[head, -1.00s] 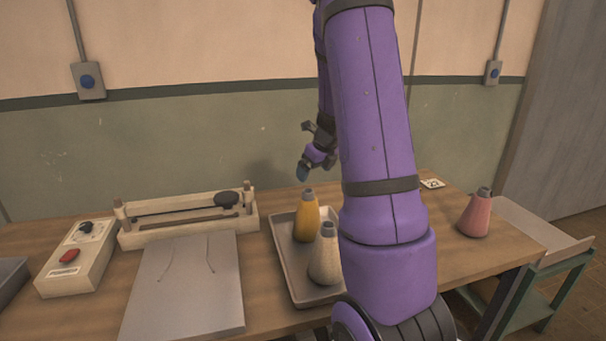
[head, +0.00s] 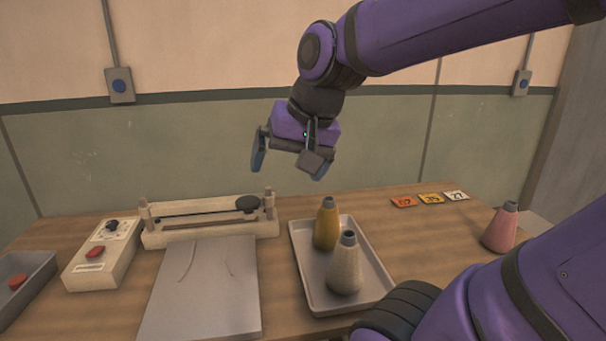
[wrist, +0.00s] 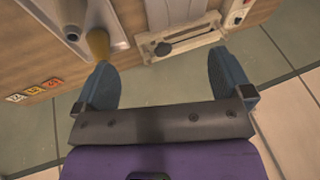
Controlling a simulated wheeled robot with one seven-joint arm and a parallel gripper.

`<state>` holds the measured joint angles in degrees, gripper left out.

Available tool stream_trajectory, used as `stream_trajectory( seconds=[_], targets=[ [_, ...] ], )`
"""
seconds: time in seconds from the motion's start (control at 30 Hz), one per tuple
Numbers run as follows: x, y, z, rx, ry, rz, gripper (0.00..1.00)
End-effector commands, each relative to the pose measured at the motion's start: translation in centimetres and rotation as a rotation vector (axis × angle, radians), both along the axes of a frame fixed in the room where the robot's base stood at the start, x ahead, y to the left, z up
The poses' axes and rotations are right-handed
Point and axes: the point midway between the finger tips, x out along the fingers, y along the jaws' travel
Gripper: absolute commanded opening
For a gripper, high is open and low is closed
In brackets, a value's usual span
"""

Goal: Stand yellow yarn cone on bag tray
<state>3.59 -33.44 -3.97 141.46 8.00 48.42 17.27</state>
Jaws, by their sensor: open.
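The yellow yarn cone (head: 326,226) stands upright in a shallow grey metal tray (head: 303,259) on the table, just behind a cream cone (head: 346,268). It also shows at the upper left of the wrist view (wrist: 97,42), outside and ahead of the left finger. My gripper (head: 289,163) hangs above and left of the yellow cone, its fingers spread, with nothing between them. In the wrist view my gripper (wrist: 163,82) is also open and empty. I cannot tell from its look whether this tray is the bag tray.
A pink cone (head: 502,228) stands at the table's right. Small number cards (head: 431,198) lie at the back. A heat sealer (head: 209,226), a grey plate (head: 203,296), a control box (head: 104,253) and a dark tray with a red item (head: 38,281) fill the left.

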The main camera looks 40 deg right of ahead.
Motion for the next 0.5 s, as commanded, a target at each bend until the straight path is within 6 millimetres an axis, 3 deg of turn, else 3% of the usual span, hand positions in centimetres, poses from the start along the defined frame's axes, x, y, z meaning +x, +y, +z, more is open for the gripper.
stream_trajectory(
  seconds=[0.03,0.2,0.5],
  targets=[
    [-1.4,0.7,0.2,-0.062,-0.019,0.099,0.97],
    [-4.4,1.8,0.4,-0.232,-0.047,0.34,0.97],
    [-5.6,2.0,0.3,-0.304,-0.055,0.435,0.97]
  ],
)
